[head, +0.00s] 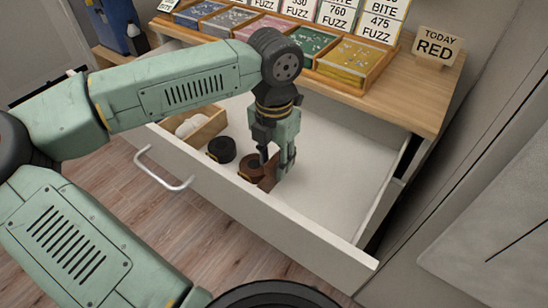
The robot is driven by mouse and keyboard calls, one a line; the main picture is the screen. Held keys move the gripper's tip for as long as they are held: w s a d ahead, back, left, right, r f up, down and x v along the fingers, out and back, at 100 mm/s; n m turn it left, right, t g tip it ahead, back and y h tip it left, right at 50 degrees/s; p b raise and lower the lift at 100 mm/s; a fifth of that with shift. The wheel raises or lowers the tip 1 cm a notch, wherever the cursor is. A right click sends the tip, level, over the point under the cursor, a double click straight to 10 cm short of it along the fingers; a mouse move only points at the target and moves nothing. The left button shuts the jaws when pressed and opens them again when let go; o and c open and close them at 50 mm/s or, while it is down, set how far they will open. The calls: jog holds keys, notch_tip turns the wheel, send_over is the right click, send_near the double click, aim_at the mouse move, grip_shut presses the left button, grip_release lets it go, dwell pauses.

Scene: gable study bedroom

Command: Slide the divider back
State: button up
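The white drawer (338,190) is pulled open below the desk. My gripper (275,163) reaches down into its front part, fingers pointing down. A dark brown upright piece (268,183), possibly the divider, is at the fingertips. I cannot tell whether the fingers grip it or only stand beside it. A brown roll (248,168) is just left of it, partly hidden by the gripper. A black roll (221,150) lies further left. A light wooden compartment (212,127) at the drawer's left end holds something white (188,126).
The drawer's right part is empty. A metal handle (165,178) juts from the drawer front. On the desk (405,97) stand trays of coloured pieces (352,64), number cards (380,22) and a "TODAY RED" sign (436,47). A wall is close on the right.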

grip_shut()
dwell(0.6)
